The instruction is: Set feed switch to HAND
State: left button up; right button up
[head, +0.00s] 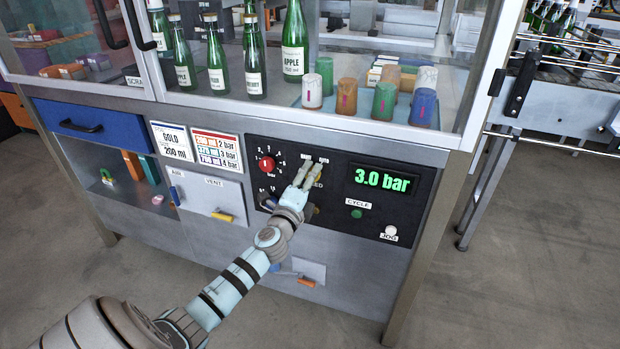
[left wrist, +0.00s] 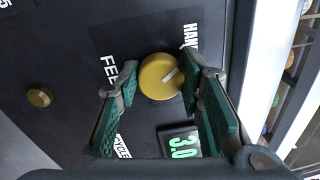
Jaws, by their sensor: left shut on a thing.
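The feed switch is a round yellow knob (left wrist: 158,78) on the dark control panel (head: 400,181), between the FEED label (left wrist: 109,72) and the HAND label (left wrist: 190,36) in the left wrist view. The pale line on its face slants up and right, towards the HAND label's side. In the head view my left gripper (head: 310,172) reaches the panel and covers most of the knob. The second position label is hidden behind a finger in the left wrist view. My right gripper is not in view.
A red dial (head: 267,164) sits left of the switch. The green 3.0 bar display (head: 383,180), a green CYCLE button (head: 356,213) and a white JOG button (head: 391,230) are to its right. Bottles and coloured capsules stand behind the glass above. A brass knob (left wrist: 39,97) sits nearby.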

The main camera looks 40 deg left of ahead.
pick_arm(q)
jog(key=o, duration=1.2)
jog(key=shift+c, duration=0.2)
jog(key=v, duration=1.2)
